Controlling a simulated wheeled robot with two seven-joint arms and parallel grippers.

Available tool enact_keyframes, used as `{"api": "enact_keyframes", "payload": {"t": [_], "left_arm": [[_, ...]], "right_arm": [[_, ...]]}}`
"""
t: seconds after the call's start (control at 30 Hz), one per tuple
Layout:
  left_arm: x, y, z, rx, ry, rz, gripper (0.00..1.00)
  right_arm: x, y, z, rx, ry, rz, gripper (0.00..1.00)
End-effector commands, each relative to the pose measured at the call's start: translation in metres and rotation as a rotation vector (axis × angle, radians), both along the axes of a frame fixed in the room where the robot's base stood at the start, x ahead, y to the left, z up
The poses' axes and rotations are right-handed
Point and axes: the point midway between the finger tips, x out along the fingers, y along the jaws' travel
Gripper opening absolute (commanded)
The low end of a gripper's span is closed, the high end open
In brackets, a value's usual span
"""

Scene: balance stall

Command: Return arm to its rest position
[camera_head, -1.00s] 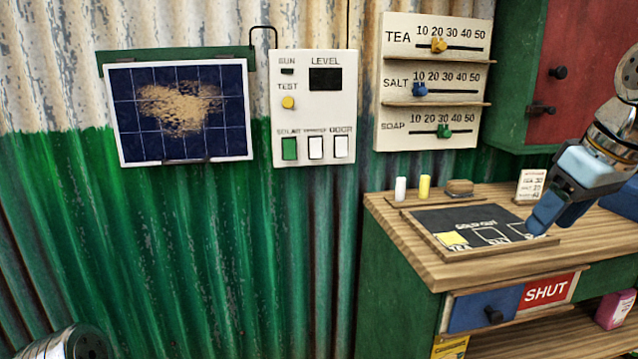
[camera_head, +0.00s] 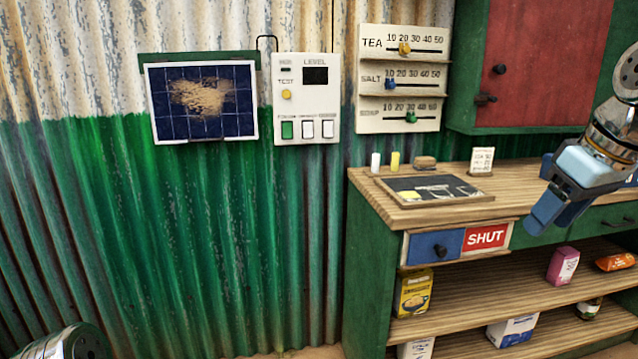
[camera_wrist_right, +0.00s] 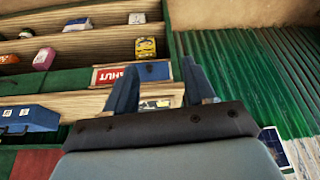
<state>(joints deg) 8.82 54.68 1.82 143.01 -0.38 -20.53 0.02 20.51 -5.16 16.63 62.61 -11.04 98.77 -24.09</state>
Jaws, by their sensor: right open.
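My right gripper (camera_head: 543,221) hangs in front of the stall counter (camera_head: 368,184) at the right of the head view, its blue fingers pointing down and left. In the right wrist view its two fingers (camera_wrist_right: 162,88) stand apart with nothing between them. My left arm shows only as a rounded dark part at the bottom left of the head view. Its gripper is out of view.
On the counter lie a chalkboard tray (camera_head: 412,202) and a price card (camera_head: 482,160). A solar panel (camera_head: 203,102) and control box (camera_head: 307,98) are on the wall.

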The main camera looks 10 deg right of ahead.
Motion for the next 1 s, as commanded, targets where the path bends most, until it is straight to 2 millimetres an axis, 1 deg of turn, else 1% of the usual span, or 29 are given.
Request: {"api": "enact_keyframes", "payload": {"t": [0.07,0.27,0.4,0.53,0.67,0.77,0.87,0.9,0.97,1.0], "left_arm": [[0.0,0.0,0.0,0.0,0.001,0.0,0.43],[0.0,0.0,0.0,0.0,0.0,0.0,0.43],[0.0,0.0,0.0,0.0,0.0,0.0,0.43],[0.0,0.0,0.0,0.0,0.0,0.0,0.43],[0.0,0.0,0.0,0.0,0.0,0.0,0.43],[0.0,0.0,0.0,0.0,0.0,0.0,0.43],[0.0,0.0,0.0,0.0,0.0,0.0,0.43],[0.0,0.0,0.0,0.0,0.0,0.0,0.43],[0.0,0.0,0.0,0.0,0.0,0.0,0.43],[0.0,0.0,0.0,0.0,0.0,0.0,0.43]], "right_arm": [[0.002,0.0,-0.002,0.002,0.001,0.001,0.54],[0.023,0.002,-0.021,0.014,0.009,0.003,0.54],[0.04,0.005,-0.038,0.026,0.016,0.007,0.54],[0.06,0.01,-0.062,0.042,0.025,0.009,0.54],[0.087,0.018,-0.097,0.065,0.037,0.011,0.54],[0.108,0.027,-0.13,0.085,0.05,0.013,0.54],[0.132,0.042,-0.177,0.116,0.069,0.012,0.54],[0.141,0.05,-0.201,0.132,0.079,0.012,0.54],[0.154,0.066,-0.242,0.158,0.097,0.008,0.54],[0.16,0.077,-0.271,0.175,0.11,0.004,0.54]]}}
